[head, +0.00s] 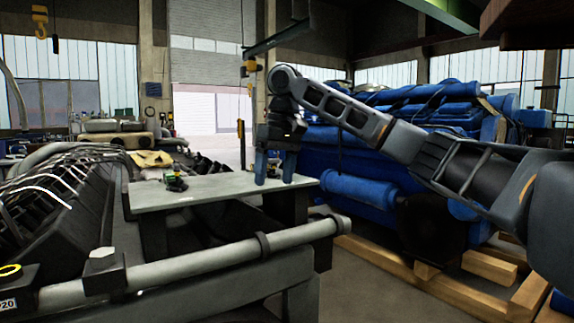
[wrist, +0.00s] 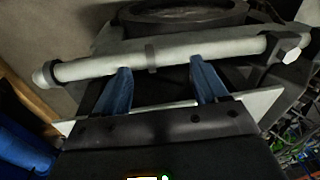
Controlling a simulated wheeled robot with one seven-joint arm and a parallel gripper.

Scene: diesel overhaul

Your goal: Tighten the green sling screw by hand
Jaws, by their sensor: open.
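A small object with green and dark parts (head: 176,182) lies on the grey table (head: 222,186), left of my gripper. It is too small to tell whether it is the green sling screw, and no screw shows clearly in either view. My gripper (head: 275,181) points down at the right end of the table, its two blue fingers apart with nothing between them. In the wrist view the open fingers (wrist: 160,68) show in front of a grey pipe (wrist: 105,65), and I see nothing held.
The grey pipe (head: 200,268) crosses the foreground in front of the table. A dark engine (head: 60,215) with several pale lines stands at left. Blue-wrapped machinery (head: 365,195) on wooden beams (head: 440,295) stands at right. The tabletop's middle is mostly clear.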

